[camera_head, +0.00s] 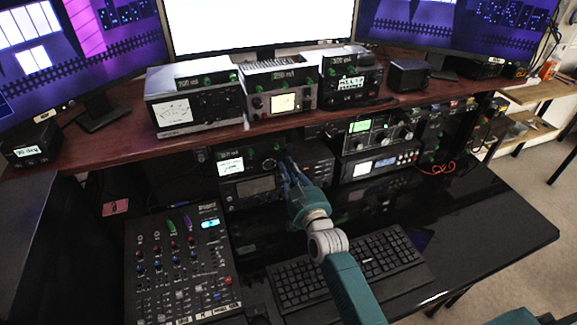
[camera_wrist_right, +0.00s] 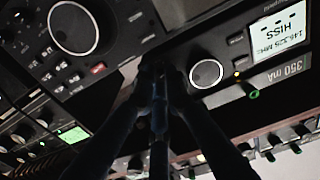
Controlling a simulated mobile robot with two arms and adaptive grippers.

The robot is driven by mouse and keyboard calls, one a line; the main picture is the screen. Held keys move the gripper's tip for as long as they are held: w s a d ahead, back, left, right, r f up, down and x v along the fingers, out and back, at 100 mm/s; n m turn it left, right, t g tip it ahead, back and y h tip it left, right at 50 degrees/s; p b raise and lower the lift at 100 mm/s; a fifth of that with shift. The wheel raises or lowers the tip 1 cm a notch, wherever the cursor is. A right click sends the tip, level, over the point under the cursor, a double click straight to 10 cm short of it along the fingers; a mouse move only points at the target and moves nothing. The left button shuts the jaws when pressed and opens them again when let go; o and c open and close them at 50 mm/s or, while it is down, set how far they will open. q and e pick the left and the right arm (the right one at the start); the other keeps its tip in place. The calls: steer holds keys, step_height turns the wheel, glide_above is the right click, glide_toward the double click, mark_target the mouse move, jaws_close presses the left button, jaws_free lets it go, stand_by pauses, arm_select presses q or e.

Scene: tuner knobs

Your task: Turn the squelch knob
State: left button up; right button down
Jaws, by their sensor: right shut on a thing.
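The radio (camera_head: 232,165) with the small lit screen stands under the desk shelf in the head view. In the right wrist view its screen (camera_wrist_right: 277,37) appears upside down and reads HISS and 146.325 MHz. My right gripper (camera_head: 287,167) is at the right end of this radio's front. In the right wrist view its fingers (camera_wrist_right: 158,72) are closed together against the panel, beside a round, light-rimmed knob (camera_wrist_right: 206,73). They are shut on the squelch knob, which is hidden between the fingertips. No knob label can be read. My left gripper is not in view.
A mixer (camera_head: 180,265) lies at the front left and a black keyboard (camera_head: 385,262) lies below my right arm. Another radio stack (camera_head: 372,165) stands to the right. The shelf (camera_head: 115,125) above holds several meters. The glossy desk (camera_head: 490,215) is clear at the right.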

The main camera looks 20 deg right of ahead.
steer(key=c, duration=2.1)
jaws_free()
steer(key=shift+s, duration=0.1)
steer(key=s, duration=1.2)
steer(key=shift+d, duration=0.2)
